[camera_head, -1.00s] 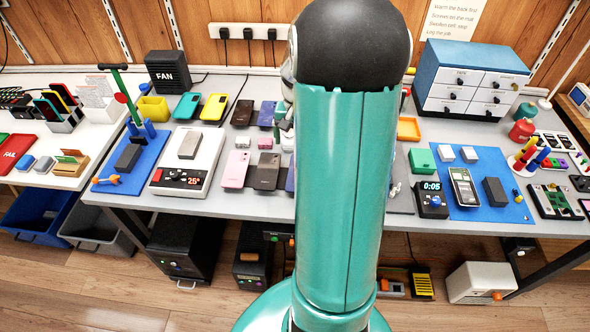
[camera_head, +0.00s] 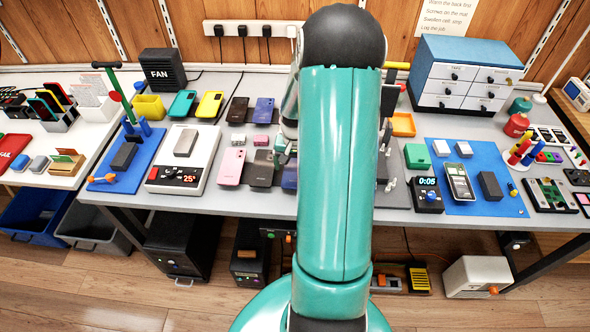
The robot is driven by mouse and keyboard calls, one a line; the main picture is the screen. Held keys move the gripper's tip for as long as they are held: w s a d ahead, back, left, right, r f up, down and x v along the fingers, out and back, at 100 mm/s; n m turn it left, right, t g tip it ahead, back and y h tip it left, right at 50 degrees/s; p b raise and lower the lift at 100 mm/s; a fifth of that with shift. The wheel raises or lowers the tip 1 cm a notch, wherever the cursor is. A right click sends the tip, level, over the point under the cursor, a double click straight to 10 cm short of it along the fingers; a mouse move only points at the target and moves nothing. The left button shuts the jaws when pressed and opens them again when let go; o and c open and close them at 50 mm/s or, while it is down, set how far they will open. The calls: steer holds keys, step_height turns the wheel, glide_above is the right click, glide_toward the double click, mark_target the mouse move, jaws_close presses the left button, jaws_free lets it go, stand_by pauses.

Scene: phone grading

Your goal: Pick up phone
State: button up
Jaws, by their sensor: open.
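Several phones lie on the grey bench: a pink phone (camera_head: 231,166), a dark grey phone (camera_head: 260,171), a dark brown phone (camera_head: 237,110) and a blue phone (camera_head: 263,111). A purplish-blue phone (camera_head: 289,179) is partly covered by my arm. Another phone (camera_head: 460,183) lies on the blue mat at right, its inside seeming to show. Which phone the task means cannot be told. My gripper (camera_head: 282,150) is open, mostly hidden behind my teal arm. It is above the bench, just right of the dark grey phone; no phone shows in it.
A white heating plate (camera_head: 205,179) reading 25° stands left of the phones, with a grey slab on it. Teal (camera_head: 182,103) and yellow (camera_head: 209,105) phone-shaped pieces lie behind. A black timer (camera_head: 428,199) and blue drawer cabinet (camera_head: 466,48) are at right. My arm hides the bench's middle.

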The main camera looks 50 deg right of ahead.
steer(key=c, duration=1.1)
steer(key=shift+c, duration=0.2)
steer(key=shift+r, duration=0.15)
